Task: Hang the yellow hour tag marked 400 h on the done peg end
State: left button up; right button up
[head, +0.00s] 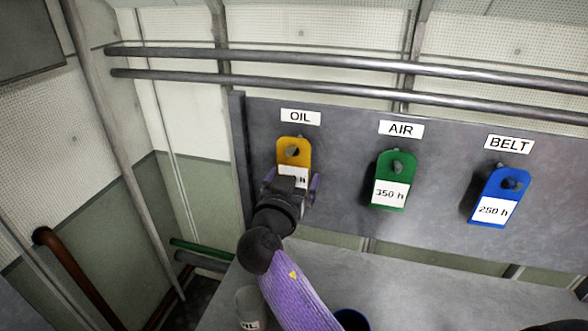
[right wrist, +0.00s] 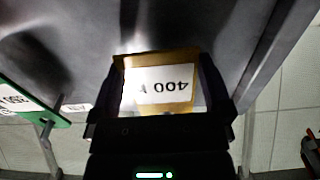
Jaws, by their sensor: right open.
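The yellow tag (head: 293,148) hangs on a peg under the OIL label on the grey board. Its white label reads 400 h, upside down in the right wrist view (right wrist: 160,85), and is partly hidden by my gripper in the head view. My right gripper (head: 292,183) is open at the tag's lower part, with one finger on each side of it. The right wrist view shows the tag between the fingers; I cannot tell whether they touch it. No peg marked done can be made out. My left gripper is not in view.
A green 350 h tag (head: 397,168) hangs under AIR and a blue 250 h tag (head: 498,190) under BELT. Below the board is a grey surface (head: 400,270) with a grey cup (head: 249,308) and a blue-rimmed container (head: 352,318). Pipes (head: 330,63) run above the board.

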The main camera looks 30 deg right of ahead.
aim_at(293, 174)
jog(key=c, duration=0.8)
jog(key=shift+r+p, duration=0.3)
jog(key=shift+r, duration=0.25)
jog(key=shift+v, duration=1.35)
jog(key=shift+r, duration=0.15)
jog(key=shift+r+b+v, duration=0.2)
jog(key=shift+b+v, duration=0.1)
jog(key=shift+v, duration=1.75)
